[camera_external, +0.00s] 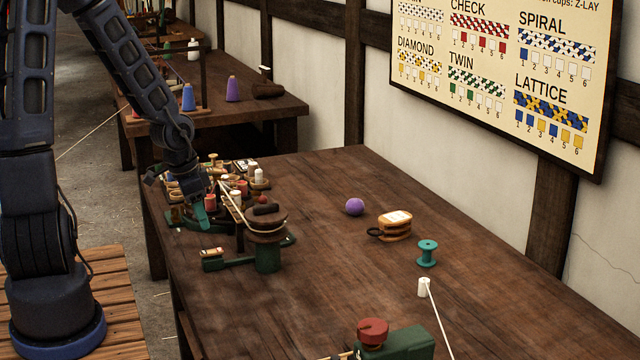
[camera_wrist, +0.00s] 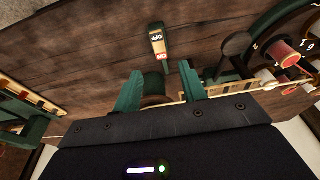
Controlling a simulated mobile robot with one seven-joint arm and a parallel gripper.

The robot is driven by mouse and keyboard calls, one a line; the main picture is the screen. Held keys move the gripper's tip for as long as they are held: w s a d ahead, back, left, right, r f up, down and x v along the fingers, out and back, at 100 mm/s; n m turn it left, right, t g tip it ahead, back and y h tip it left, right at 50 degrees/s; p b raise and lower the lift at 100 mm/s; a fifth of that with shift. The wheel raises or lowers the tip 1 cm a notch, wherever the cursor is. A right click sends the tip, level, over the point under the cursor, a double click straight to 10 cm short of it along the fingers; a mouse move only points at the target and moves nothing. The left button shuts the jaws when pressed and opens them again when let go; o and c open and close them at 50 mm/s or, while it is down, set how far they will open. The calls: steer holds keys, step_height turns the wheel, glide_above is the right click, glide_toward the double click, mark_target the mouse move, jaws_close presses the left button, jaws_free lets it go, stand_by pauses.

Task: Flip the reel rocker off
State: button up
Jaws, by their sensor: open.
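The reel rocker (camera_wrist: 157,42) shows in the wrist view above and beyond my fingertips. It is a small switch with a white OFF label at its far end and a red ON label at its near end. I cannot tell which end is pressed. In the external view the rocker (camera_external: 212,252) sits at the left end of a green base, near the table's left edge. My gripper (camera_external: 203,212) is above the table, behind the rocker and apart from it. In the wrist view my gripper (camera_wrist: 161,86) has its two green fingers apart, with nothing held between them.
A green post with a dark round top (camera_external: 267,238) stands right of the rocker. Several small spools and jars crowd the table behind my gripper. A purple ball (camera_external: 354,206), a wooden block (camera_external: 395,226) and a teal spool (camera_external: 427,253) stand farther right. The table's middle is clear.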

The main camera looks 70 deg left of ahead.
steer(key=shift+v, duration=1.05)
steer(key=shift+w, duration=0.15)
steer(key=g, duration=0.5)
glide_toward(208, 251)
steer(key=shift+w+r, duration=0.65)
steer(key=shift+r, duration=0.35)
steer(key=shift+w+d+r+g, duration=0.15)
steer(key=shift+w+r+g, duration=0.1)
steer(key=shift+w+g, duration=0.7)
steer(key=shift+s+f, duration=0.1)
steer(key=shift+s, duration=0.05)
steer(key=x, duration=1)
steer(key=shift+s+f, duration=0.15)
steer(key=shift+f, duration=0.05)
steer(key=shift+c, duration=0.4)
